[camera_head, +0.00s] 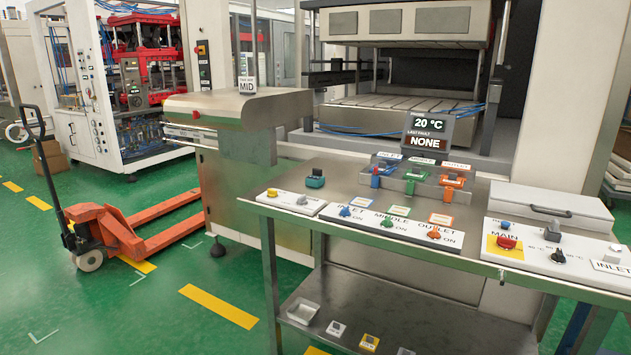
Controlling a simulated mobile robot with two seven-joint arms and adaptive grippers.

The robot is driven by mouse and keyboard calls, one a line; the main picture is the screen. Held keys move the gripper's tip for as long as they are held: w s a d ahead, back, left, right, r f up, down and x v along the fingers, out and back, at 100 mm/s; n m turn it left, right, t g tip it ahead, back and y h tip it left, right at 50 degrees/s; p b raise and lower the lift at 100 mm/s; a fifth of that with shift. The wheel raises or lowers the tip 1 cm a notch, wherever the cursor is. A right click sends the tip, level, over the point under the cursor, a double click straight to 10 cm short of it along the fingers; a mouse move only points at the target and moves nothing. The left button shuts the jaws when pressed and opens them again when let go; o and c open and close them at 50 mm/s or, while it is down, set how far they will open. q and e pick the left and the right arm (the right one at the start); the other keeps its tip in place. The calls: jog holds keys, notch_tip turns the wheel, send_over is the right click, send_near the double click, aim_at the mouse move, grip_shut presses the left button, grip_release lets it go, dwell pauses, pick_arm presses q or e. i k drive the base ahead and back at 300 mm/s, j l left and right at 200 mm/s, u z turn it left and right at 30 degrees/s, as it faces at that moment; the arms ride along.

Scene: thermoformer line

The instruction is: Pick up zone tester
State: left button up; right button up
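A small teal device with a dark top (315,180) stands on the steel bench (290,185), near its back left. It may be the zone tester, but no readable label confirms this. Blue, green and orange handled pieces sit in a clear rack (425,182) behind the switch panels; the blue one (378,177) is at left, the green one (413,173) in the middle, the orange one (450,186) at right. Neither of my grippers is in view.
Panels marked INLET, MIDDLE and OUTLET (396,228) and MAIN (545,245) line the bench front. A display (428,131) reads 20 °C and NONE. Small items lie on the lower shelf (385,310). An orange pallet truck (120,230) stands left; green floor is open in front.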

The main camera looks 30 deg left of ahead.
aim_at(317, 179)
jog(key=i+j+z, duration=0.2)
jog(key=j, duration=2.1)
jog(key=i+j+z, duration=0.25)
jog(key=j, duration=2.1)
jog(key=k+l, duration=0.05)
jog(key=k, duration=0.05)
